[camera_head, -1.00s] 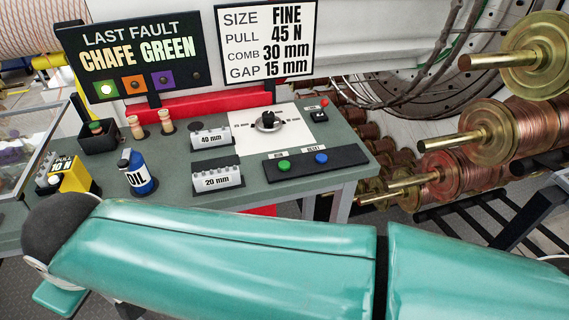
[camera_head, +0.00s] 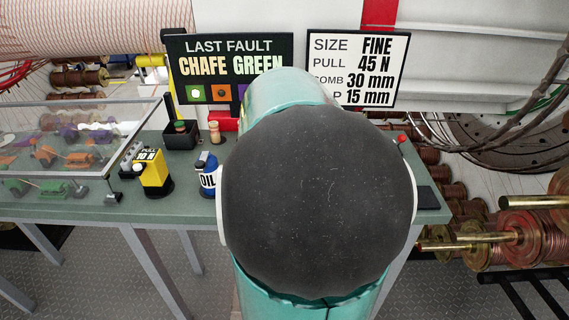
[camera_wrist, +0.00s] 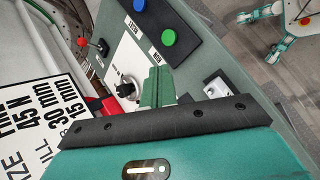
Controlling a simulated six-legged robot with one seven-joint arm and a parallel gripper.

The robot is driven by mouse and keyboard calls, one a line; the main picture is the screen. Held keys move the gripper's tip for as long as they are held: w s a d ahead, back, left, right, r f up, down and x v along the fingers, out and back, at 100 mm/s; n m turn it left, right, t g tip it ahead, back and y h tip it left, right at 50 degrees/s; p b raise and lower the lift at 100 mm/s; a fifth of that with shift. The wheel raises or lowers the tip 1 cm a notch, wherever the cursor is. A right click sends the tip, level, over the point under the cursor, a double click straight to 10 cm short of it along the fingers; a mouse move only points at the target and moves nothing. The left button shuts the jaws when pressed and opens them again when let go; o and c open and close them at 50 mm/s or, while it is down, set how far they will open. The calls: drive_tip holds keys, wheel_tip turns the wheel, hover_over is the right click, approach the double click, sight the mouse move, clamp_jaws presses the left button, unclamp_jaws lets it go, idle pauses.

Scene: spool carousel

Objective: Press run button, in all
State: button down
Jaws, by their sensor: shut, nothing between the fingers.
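The green run button (camera_wrist: 168,38) sits on a black panel (camera_wrist: 178,20) in the wrist view, with a small label beside it. The blue reset button (camera_wrist: 139,5) is on the same panel at the top edge. My gripper (camera_wrist: 156,78) is shut and empty, its green fingers pointing toward the panel. The fingertips appear below the green button in the picture, with no visible contact; their height over the table is hard to judge. In the head view my arm hides both buttons and my gripper; only the panel's right end (camera_head: 428,197) shows.
A black knob (camera_wrist: 128,88) on a white plate and a red-tipped lever (camera_wrist: 82,42) lie left of the fingers. A white comb block (camera_wrist: 216,84) lies right. The oil bottle (camera_head: 207,174) and yellow pull block (camera_head: 153,171) stand on the table (camera_head: 95,208).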

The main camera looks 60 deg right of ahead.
drive_tip(key=s+d+g, duration=0.2)
drive_tip(key=s+d, duration=0.3)
drive_tip(key=shift+s, duration=0.4)
drive_tip(key=shift+a+f, duration=0.1)
drive_tip(key=shift+f, duration=4.25)
drive_tip(key=shift+f, duration=0.1)
drive_tip(key=shift+f, duration=0.3)
drive_tip(key=shift+f, duration=0.4)
drive_tip(key=shift+r, duration=0.85)
